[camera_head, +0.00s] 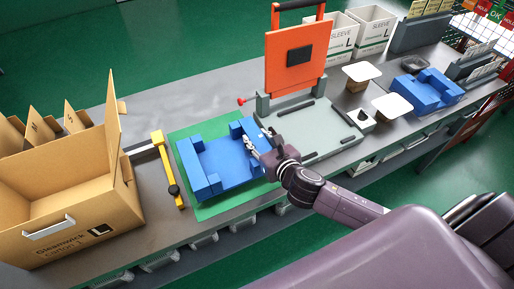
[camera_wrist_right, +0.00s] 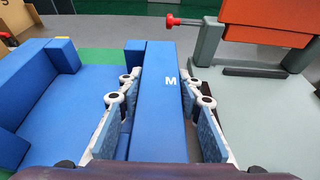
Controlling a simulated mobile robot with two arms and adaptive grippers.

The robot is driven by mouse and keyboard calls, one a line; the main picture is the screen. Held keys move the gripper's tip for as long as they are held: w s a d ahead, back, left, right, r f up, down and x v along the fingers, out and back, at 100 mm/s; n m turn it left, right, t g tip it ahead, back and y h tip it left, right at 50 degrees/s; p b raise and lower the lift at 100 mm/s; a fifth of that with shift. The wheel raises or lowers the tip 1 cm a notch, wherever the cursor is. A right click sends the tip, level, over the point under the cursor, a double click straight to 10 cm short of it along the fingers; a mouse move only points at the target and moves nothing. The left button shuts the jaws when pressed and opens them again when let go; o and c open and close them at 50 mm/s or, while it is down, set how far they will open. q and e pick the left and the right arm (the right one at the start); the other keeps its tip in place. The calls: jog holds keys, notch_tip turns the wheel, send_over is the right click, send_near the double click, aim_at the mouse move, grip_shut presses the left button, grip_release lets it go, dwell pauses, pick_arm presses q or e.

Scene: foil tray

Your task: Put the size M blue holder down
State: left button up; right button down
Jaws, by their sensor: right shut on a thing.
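The size M blue holder (camera_head: 219,165) is on the green mat (camera_head: 205,211) on the bench, level as far as I can see. Its right wall, marked with a white M, shows in the right wrist view (camera_wrist_right: 161,92). My right gripper (camera_head: 258,143) is shut on that right wall, one finger on each side of it, as the right wrist view (camera_wrist_right: 163,105) also shows. Whether the holder's underside touches the mat is hard to tell. My left gripper is not in view.
A grey press with an orange lid (camera_head: 297,65) stands right of the mat. A yellow bar (camera_head: 166,168) and an open carton (camera_head: 80,207) are on the left. Another blue holder (camera_head: 427,91) and white-topped containers (camera_head: 362,72) are farther right.

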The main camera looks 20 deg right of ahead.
notch_tip(320, 180, down, 4)
jog(key=shift+f, duration=0.1)
dwell(0.4)
jog(key=c, duration=1.4)
grip_release()
jog(key=shift+f, duration=0.15)
jog(key=b+v, duration=0.2)
jog(key=v, duration=1)
